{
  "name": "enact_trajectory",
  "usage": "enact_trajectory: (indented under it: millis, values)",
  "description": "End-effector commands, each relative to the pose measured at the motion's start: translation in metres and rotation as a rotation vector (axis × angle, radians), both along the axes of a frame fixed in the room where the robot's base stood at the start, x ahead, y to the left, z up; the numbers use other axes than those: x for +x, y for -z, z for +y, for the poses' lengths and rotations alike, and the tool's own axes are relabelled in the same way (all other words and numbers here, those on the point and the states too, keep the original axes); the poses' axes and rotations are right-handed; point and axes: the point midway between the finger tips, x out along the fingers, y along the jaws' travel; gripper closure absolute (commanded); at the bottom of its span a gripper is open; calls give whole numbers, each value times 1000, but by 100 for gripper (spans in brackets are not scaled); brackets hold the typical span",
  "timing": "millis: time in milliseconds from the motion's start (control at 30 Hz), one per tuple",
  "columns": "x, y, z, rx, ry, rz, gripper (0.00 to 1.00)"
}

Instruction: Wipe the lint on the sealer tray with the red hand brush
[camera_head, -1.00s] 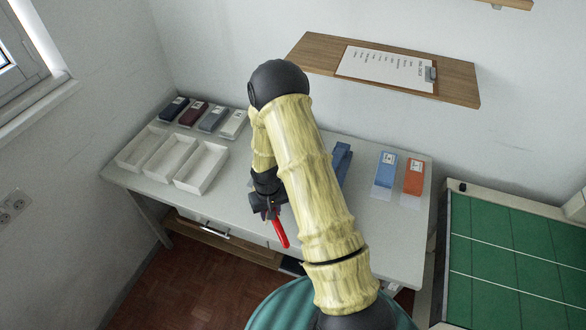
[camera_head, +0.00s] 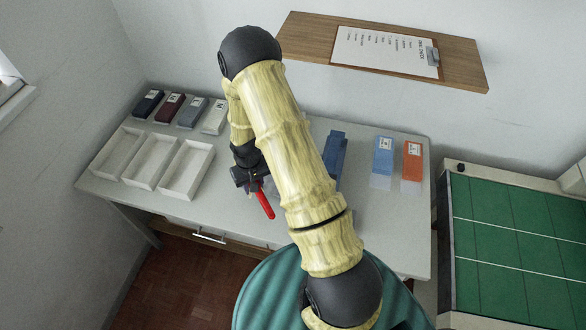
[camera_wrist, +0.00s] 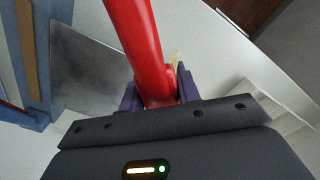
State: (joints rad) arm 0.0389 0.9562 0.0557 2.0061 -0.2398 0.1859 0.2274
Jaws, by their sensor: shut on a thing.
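My gripper (camera_head: 252,184) is shut on the red hand brush (camera_head: 265,203). In the head view it hangs over the front part of the table, between the white bins and the blue sealer (camera_head: 335,150). A flat grey plate, seemingly the sealer tray (camera_wrist: 85,72), lies left of the brush beside blue parts. My arm hides that area in the head view. I cannot make out any lint.
Three open white bins (camera_head: 160,192) stand on the table's left, with several small boxes (camera_head: 170,107) behind. A blue pack (camera_head: 382,155) and an orange pack (camera_head: 412,160) lie right. A wooden shelf (camera_head: 300,38) with a clipboard overhangs the back. A green-topped surface (camera_head: 515,245) adjoins right.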

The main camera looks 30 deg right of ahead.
Motion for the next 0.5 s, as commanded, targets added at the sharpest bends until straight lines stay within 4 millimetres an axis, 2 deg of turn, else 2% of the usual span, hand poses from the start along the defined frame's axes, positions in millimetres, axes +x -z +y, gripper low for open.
enact_trajectory:
  millis: [133, 400, 500]
  values:
    - [0, -4, -24, -1, 121, -1, 89]
    - [-13, -15, -113, -1, 626, 0, 89]
    - [-18, -16, -130, -1, 736, 0, 89]
